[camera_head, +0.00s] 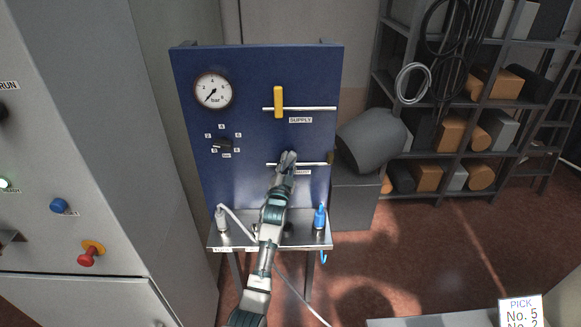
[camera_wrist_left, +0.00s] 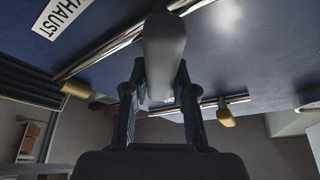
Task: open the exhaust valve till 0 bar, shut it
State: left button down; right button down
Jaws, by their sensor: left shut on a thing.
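The blue panel (camera_head: 240,130) carries a round pressure gauge (camera_head: 213,91); its dark needle points to the lower left, near the low end of the scale. The exhaust valve sits on the lower pipe (camera_head: 316,164), with its label half hidden behind my arm. My left gripper (camera_head: 287,163) is at this valve. In the left wrist view its two fingers (camera_wrist_left: 160,95) are shut on a grey valve handle (camera_wrist_left: 164,50), beside the EXHAUST label (camera_wrist_left: 62,14). The handle's exact angle to the pipe is hard to tell. My right gripper is not in view.
The supply valve's yellow handle (camera_head: 279,102) stands upright across the upper pipe. A selector knob (camera_head: 222,146) is at left. A metal shelf (camera_head: 300,241) below holds a blue bottle-like item (camera_head: 320,217). A grey cabinet (camera_head: 130,190) stands left, and a loaded rack (camera_head: 455,120) right.

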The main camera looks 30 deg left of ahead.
pick_arm(q)
jog(key=n+y, duration=0.2)
jog(key=n, duration=0.1)
jog(key=a+n, duration=0.1)
jog(key=n, duration=0.1)
jog(key=shift+s+y+b, duration=0.3)
jog(key=shift+y, duration=0.1)
jog(key=shift+s+a+r+n+g+y, duration=0.1)
jog(key=shift+a+n+g+y, duration=0.2)
jog(key=shift+n, duration=0.55)
jog(key=shift+s+a+f+n+g+y, duration=0.15)
jog(key=shift+n+y, duration=0.3)
jog(key=shift+n, duration=0.35)
jog(key=shift+s+a+r+n+g+y, duration=0.15)
jog(key=shift+n+g+y, duration=0.15)
jog(key=shift+n, duration=0.55)
jog(key=c, duration=1.1)
grip_release()
jog(key=shift+c, duration=0.2)
jog(key=shift+o, duration=1.1)
jog(key=shift+r, duration=0.15)
jog(key=v, duration=1.2)
jog(key=shift+w+f, duration=0.1)
jog(key=shift+f, duration=0.1)
